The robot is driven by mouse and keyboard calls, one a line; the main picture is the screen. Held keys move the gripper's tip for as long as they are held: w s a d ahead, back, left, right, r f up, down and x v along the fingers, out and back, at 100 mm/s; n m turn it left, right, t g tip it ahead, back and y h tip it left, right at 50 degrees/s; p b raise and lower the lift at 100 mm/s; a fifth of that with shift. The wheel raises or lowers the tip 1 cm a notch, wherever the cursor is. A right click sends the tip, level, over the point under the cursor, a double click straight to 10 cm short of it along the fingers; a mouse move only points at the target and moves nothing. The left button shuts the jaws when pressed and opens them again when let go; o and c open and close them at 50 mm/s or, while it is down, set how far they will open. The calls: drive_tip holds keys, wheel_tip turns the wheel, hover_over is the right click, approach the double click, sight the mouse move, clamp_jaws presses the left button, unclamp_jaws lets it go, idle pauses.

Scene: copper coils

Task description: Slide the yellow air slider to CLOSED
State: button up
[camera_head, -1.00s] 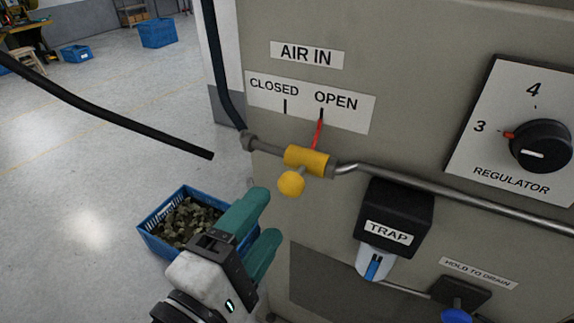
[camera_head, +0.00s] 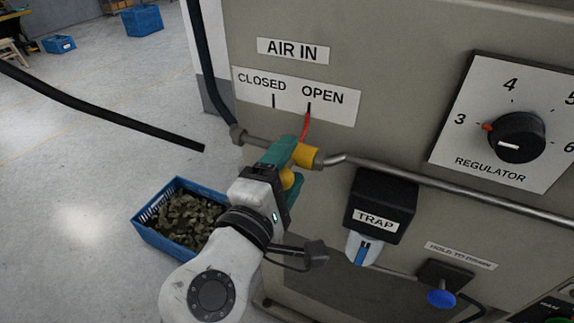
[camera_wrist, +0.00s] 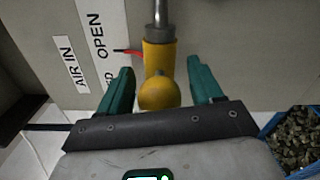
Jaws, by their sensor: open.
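The yellow air slider (camera_head: 307,156) sits on the metal pipe under the AIR IN label, its red pointer (camera_head: 306,124) at the OPEN mark. In the wrist view the slider's sleeve (camera_wrist: 158,57) and round yellow knob (camera_wrist: 159,94) show between my fingers. My gripper (camera_head: 287,163) is open, with one teal finger on each side of the knob. In the wrist view my gripper (camera_wrist: 160,82) shows gaps between both fingers and the yellow part. In the head view my fingers hide part of the slider and knob.
The CLOSED/OPEN plate (camera_head: 345,103) is above the pipe (camera_head: 440,184). The black trap (camera_head: 381,205) and regulator knob (camera_head: 516,137) are to the right. A blue crate (camera_head: 165,240) of scrap stands on the floor at lower left. A black hose (camera_head: 100,112) hangs left.

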drive_tip(key=shift+c, duration=0.3)
clamp_jaws()
drive_tip(key=w+a+b, duration=0.1)
drive_tip(key=w+a, duration=0.1)
drive_tip(key=a, duration=0.4)
drive_tip(key=shift+a, duration=0.1)
drive_tip(key=shift+o, duration=0.3)
unclamp_jaws()
drive_tip(key=shift+w, duration=0.1)
drive_tip(key=b+v, duration=0.2)
drive_tip(key=v, duration=0.8)
drive_tip(key=shift+s+a, duration=0.2)
drive_tip(key=shift+s, duration=0.15)
